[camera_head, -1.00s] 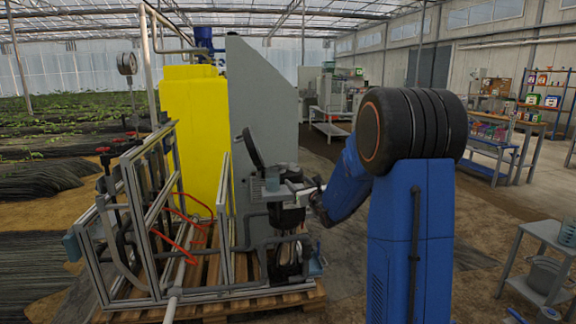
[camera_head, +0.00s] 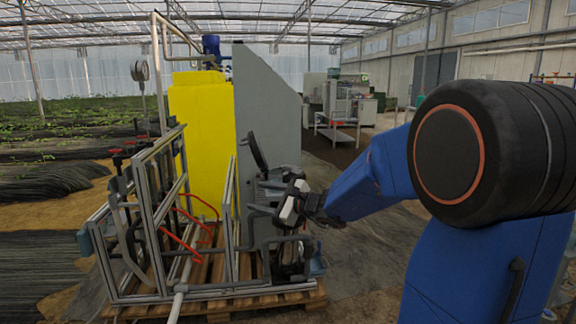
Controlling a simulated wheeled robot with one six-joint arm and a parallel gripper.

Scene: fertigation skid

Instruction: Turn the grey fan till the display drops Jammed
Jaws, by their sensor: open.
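My gripper (camera_head: 291,207) is at the pump end of the skid, its pale jaws open against dark pump parts. I cannot tell whether it touches them. A dark round cover (camera_head: 257,150) stands tilted up just left of and above it. I cannot make out the grey fan; the gripper and the pump parts may hide it. No readable display shows, so I cannot tell whether it says Jammed.
The skid stands on a wooden pallet (camera_head: 215,308). A yellow tank (camera_head: 203,130) and a tall grey panel (camera_head: 265,105) rise behind. Red hoses (camera_head: 185,238) and a metal frame (camera_head: 150,220) crowd the left. Open floor (camera_head: 372,262) lies right of the pallet.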

